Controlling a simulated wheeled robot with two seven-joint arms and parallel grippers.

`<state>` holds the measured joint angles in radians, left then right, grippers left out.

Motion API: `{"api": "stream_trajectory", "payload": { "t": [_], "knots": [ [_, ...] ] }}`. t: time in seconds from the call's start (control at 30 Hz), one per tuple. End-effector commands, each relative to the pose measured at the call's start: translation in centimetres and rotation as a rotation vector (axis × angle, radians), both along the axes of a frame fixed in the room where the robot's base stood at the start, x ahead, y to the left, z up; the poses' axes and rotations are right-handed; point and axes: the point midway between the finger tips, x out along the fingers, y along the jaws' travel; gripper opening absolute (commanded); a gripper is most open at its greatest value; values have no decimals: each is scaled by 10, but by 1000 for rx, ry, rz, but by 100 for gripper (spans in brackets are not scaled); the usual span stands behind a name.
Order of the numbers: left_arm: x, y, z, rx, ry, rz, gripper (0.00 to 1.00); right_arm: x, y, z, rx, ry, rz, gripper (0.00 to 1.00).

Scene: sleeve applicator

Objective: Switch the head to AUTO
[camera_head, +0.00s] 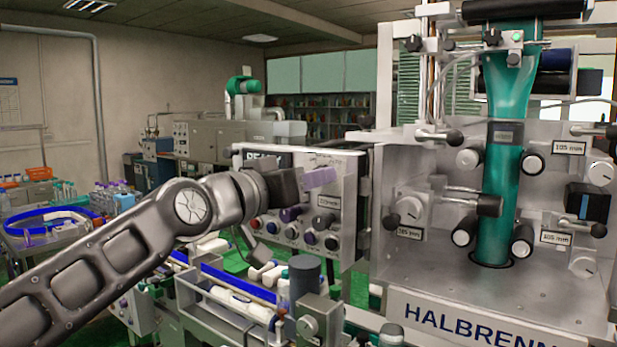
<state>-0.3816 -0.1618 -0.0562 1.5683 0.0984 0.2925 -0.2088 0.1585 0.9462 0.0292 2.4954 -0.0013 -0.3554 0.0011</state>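A grey control panel (348,190) stands in the middle of the view, with a row of coloured knobs and buttons along its lower part. A larger black selector knob (323,222) sits on it under a small label too small to read. My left gripper (306,196) is in front of the panel, up and left of this knob. Its two purple-tinted fingers look spread apart with nothing seen between them. The gripper hides part of the panel and its heading. I cannot read AUTO or the switch's position. My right gripper is out of view.
The HALBRENN machine (440,305) with a teal sleeve column (502,190) and protruding knobs fills the right side. Below the panel a conveyor (235,300) carries white bottles. A grey post (305,280) stands close under the panel.

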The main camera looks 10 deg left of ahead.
Motion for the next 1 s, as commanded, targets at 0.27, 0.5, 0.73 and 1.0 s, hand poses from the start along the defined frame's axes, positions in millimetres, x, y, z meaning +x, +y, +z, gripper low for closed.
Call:
{"api": "stream_trajectory", "payload": {
  "t": [0.27,0.5,0.73,1.0],
  "knots": [
    [0,0,0,0,0,0,20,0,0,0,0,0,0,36],
    [0,0,0,0,0,0,0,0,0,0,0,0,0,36],
    [0,0,0,0,0,1,0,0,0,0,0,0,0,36],
    [0,1,-1,21,-8,1,0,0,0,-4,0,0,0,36]
  ]
}}
